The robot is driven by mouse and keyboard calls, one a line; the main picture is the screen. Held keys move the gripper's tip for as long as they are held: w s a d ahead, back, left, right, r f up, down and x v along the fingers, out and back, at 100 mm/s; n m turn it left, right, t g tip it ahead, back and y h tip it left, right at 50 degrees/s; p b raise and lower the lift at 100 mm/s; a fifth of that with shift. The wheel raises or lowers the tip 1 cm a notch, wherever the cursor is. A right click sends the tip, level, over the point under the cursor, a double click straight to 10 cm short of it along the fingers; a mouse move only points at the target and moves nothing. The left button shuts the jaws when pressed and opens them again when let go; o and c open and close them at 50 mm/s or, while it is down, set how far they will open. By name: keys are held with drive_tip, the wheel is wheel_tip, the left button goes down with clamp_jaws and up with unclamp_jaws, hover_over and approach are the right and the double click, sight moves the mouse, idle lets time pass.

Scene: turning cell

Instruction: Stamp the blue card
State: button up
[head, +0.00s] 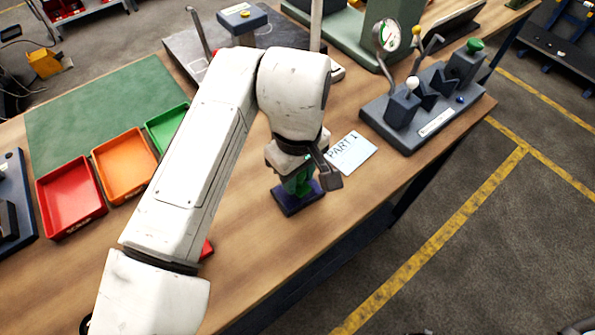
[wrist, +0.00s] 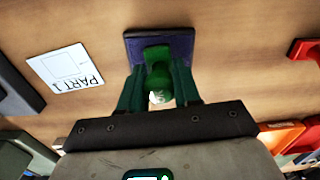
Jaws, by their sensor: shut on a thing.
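The card (head: 351,153), pale blue-white and marked "PART 1", lies flat on the bench right of my gripper in the head view. It also shows at the left in the wrist view (wrist: 65,68). A dark blue-purple pad (head: 287,202) lies below my gripper; it also shows in the wrist view (wrist: 182,45). My gripper (head: 298,182) points down and is shut on a green stamp (wrist: 158,78) by its handle, between green fingers. The stamp is over the pad; its lower face is hidden, so I cannot tell whether it touches.
Red (head: 72,196), orange (head: 125,165) and green (head: 165,125) trays sit at the left. A small red thing (head: 207,249) is partly behind my arm. The bench's front edge is near the pad.

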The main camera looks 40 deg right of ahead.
drive_tip(key=shift+f, duration=0.6)
idle(2.1)
wheel_tip(320, 180, up, 7)
drive_tip(key=p, duration=0.6)
drive_tip(key=shift+r+p, duration=0.15)
drive_tip(key=shift+p, duration=0.25)
